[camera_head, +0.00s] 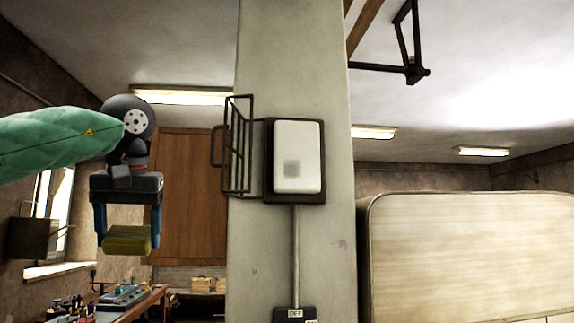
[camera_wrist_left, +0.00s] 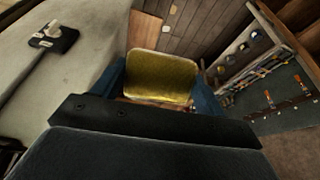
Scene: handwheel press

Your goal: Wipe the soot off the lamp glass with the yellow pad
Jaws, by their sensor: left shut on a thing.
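The lamp glass (camera_head: 312,150) is a white rounded panel in a dark frame on the grey pillar. A small grey soot patch (camera_head: 292,168) shows on its lower middle part. My left gripper (camera_head: 128,240) is shut on the yellow pad (camera_head: 125,245), left of the pillar and lower than the lamp, apart from the glass. The pad also shows between the fingers in the left wrist view (camera_wrist_left: 161,75). My right gripper is in neither view.
A wire guard (camera_head: 238,145) stands swung open on the lamp's left side, between the pad and the glass. A conduit (camera_head: 295,255) runs down the pillar (camera_head: 258,245) to a switch box (camera_head: 295,314). A cluttered workbench (camera_head: 125,302) is at lower left. A large pale cabinet (camera_head: 470,255) is at right.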

